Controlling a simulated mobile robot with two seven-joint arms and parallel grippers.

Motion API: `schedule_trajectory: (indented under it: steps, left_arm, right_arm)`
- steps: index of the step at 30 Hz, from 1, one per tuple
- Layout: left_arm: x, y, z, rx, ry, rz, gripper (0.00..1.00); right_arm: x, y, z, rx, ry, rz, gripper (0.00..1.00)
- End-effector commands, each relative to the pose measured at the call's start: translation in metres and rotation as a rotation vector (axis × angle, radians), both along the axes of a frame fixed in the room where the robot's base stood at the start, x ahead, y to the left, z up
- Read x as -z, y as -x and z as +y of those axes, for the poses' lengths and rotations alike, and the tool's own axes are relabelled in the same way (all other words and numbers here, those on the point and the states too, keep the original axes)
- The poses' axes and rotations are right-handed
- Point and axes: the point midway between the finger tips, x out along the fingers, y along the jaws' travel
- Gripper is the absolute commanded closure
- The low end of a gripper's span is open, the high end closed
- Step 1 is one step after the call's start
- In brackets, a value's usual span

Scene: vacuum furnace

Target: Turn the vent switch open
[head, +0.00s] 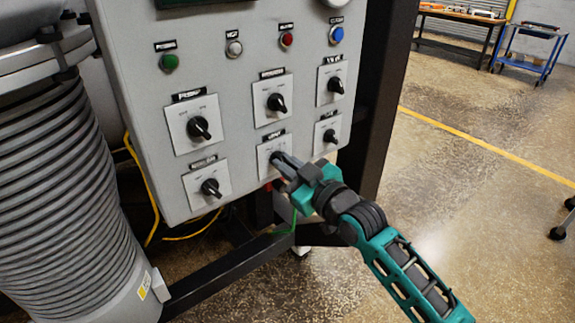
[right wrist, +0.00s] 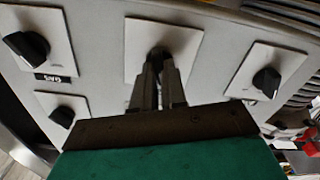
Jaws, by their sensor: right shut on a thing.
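The vent switch is a black rotary knob on a white square plate (head: 266,148) in the bottom row of the grey control panel, middle column, under a small black label. My right gripper (head: 280,160) is at this plate, its fingers shut on the knob and hiding most of it. In the right wrist view the two fingers (right wrist: 158,75) close on the dark knob at the middle of its plate (right wrist: 184,40). Which way the knob points cannot be told. My left gripper is not in view.
Several similar knobs surround it, including a lower left knob (head: 210,187) and a lower right knob (head: 330,136). Green, white, red and blue buttons (head: 336,34) sit above. A black frame post (head: 385,90) stands right of the panel; a ribbed hose (head: 60,180) is left. Open floor lies right.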

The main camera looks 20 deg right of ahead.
Motion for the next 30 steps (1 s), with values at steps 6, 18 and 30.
schedule_trajectory:
  steps: [6, 18, 30]
  left_arm:
    - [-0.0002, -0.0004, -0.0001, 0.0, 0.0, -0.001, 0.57]
    - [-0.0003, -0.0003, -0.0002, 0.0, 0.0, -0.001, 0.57]
    - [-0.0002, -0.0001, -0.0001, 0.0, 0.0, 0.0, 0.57]
  right_arm:
    - [0.0, -0.0001, -0.0006, 0.001, -0.186, 0.067, 1.0]
    - [0.0001, -0.0006, -0.002, 0.001, -0.535, 0.195, 1.0]
    - [0.0004, -0.0009, -0.0028, 0.001, -0.767, 0.278, 1.0]
